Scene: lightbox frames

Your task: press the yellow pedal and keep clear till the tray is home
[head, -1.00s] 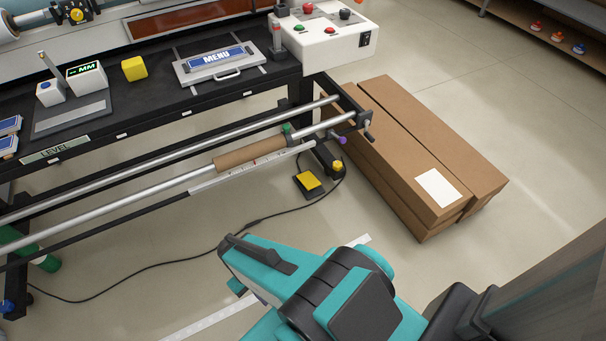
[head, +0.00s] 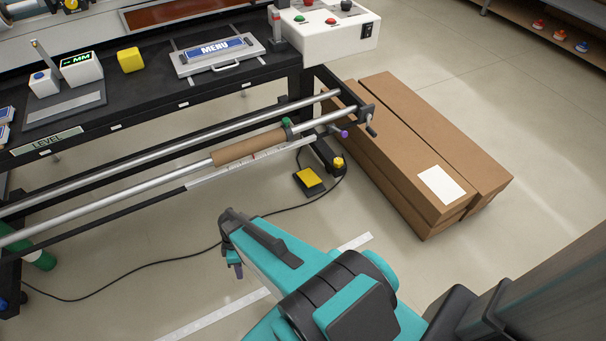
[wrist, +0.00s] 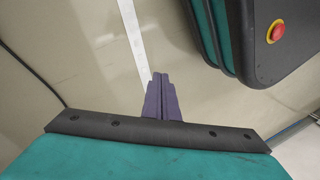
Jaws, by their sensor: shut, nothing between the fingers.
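The yellow pedal (head: 307,179) sits in a dark housing on the floor, below the right end of the table's rails, with a black cable beside it. My gripper (head: 238,270) hangs from the arm's end in the head view, to the lower left of the pedal and apart from it. In the wrist view its purple fingers (wrist: 160,96) are together with nothing between them, over bare floor. The pedal is not in the wrist view. A grey tray-like plate with a handle (head: 195,68) lies on the black table, with a blue MENU sign on it.
Long cardboard boxes (head: 400,165) lie right of the pedal. A metal rail with a brown roll (head: 248,147) runs along the table front, above and left of the pedal. A white strip (head: 215,314) marks open floor.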

